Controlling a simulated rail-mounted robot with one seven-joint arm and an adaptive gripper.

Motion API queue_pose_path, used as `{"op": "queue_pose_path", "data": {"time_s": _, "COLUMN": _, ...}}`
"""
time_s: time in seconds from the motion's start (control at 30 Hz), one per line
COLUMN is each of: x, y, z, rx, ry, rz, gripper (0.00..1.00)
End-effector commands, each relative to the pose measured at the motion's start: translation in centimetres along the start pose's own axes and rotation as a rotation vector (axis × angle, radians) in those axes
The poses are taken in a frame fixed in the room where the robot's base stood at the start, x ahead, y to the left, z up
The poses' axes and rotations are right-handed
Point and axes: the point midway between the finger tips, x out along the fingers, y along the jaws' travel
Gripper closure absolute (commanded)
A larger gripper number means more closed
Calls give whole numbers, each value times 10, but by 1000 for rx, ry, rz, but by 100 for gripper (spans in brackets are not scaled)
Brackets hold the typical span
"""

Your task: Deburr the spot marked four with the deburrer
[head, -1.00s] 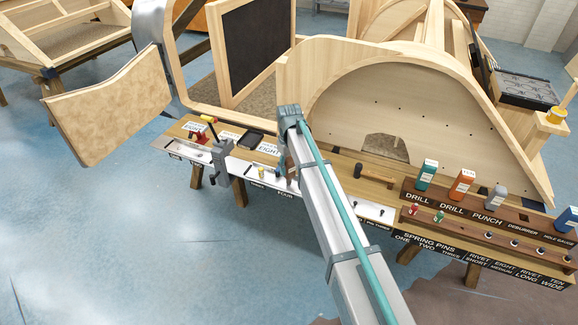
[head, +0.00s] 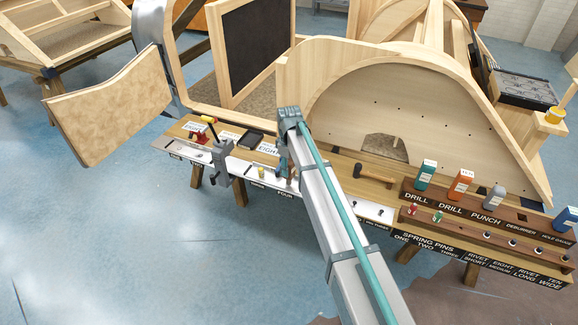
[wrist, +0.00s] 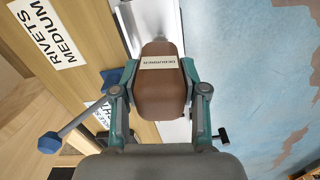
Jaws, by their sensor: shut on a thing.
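My gripper (wrist: 160,90) is shut on a brown block-shaped tool with a white label, which I take to be the deburrer (wrist: 161,102). The word FOUR (head: 285,195) is on the front edge of the white strip (head: 243,169), just below the gripper. The tool's lower end and any contact with the strip are hidden.
A grey clamp (head: 221,160) stands on the strip to the left. A mallet (head: 375,176) lies to the right. The tool rack (head: 470,205) holds several bottle-like tools, with its DEBURRER place empty. In the wrist view a blue-ended rod (wrist: 80,120) is close left of the gripper.

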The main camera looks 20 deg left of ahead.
Motion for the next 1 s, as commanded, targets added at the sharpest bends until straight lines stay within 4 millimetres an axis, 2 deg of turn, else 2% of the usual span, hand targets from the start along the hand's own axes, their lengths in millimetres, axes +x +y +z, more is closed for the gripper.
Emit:
{"op": "queue_pose_path", "data": {"time_s": 0.2, "x": 1, "y": 0, "z": -1, "rx": -134, "ry": 1, "rz": -1, "gripper": 100}}
{"op": "queue_pose_path", "data": {"time_s": 0.57, "x": 1, "y": 0, "z": -1, "rx": -130, "ry": 1, "rz": -1, "gripper": 100}}
{"op": "queue_pose_path", "data": {"time_s": 0.73, "x": 0, "y": -1, "z": -1, "rx": -11, "ry": 1, "rz": -2, "gripper": 100}}
{"op": "queue_pose_path", "data": {"time_s": 1.0, "x": 0, "y": -1, "z": -1, "rx": 332, "ry": 0, "rz": -2, "gripper": 100}}
